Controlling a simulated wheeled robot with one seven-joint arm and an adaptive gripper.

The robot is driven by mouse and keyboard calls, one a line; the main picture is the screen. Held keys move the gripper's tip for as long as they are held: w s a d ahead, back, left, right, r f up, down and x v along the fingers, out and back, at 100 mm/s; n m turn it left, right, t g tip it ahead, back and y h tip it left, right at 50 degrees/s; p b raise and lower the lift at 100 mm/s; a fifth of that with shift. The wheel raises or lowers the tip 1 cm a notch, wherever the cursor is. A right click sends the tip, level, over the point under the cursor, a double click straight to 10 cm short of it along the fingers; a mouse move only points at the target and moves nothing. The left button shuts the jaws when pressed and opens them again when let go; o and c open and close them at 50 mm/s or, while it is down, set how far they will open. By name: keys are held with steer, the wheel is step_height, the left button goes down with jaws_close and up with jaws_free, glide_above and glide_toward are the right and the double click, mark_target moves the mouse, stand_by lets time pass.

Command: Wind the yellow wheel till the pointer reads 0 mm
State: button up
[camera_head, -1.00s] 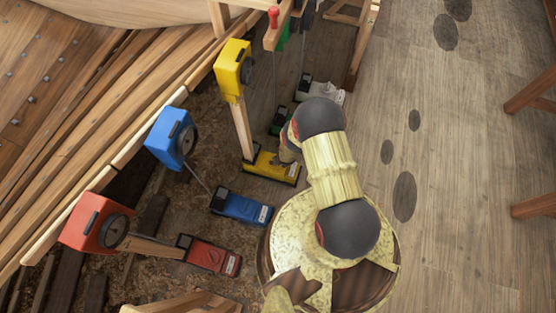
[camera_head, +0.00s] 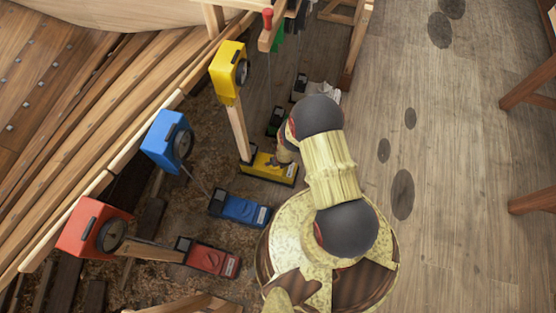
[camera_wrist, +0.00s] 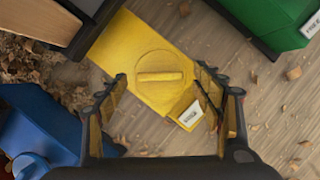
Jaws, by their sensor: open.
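The yellow wheel (camera_wrist: 160,62) is a round disc with a raised bar across it, on top of a yellow base (camera_wrist: 118,42). The base also shows on the floor in the head view (camera_head: 262,166). My gripper (camera_wrist: 160,75) is open, its fingers on either side of the wheel in the wrist view; I see no grip on the bar, and the height gap is unclear. In the head view my arm mostly hides the gripper. A post rises from the base to a yellow box (camera_head: 223,75) with a dial (camera_head: 242,72) on its side; its pointer is too small to read.
A blue unit (camera_head: 238,208) and a red unit (camera_head: 208,258) stand nearer, with their own dial boxes. A green unit (camera_wrist: 270,22) stands close on the right in the wrist view. Planking lies to the left.

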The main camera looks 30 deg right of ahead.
steer(key=v, duration=1)
steer(key=shift+s+r, duration=0.2)
stand_by(0.4)
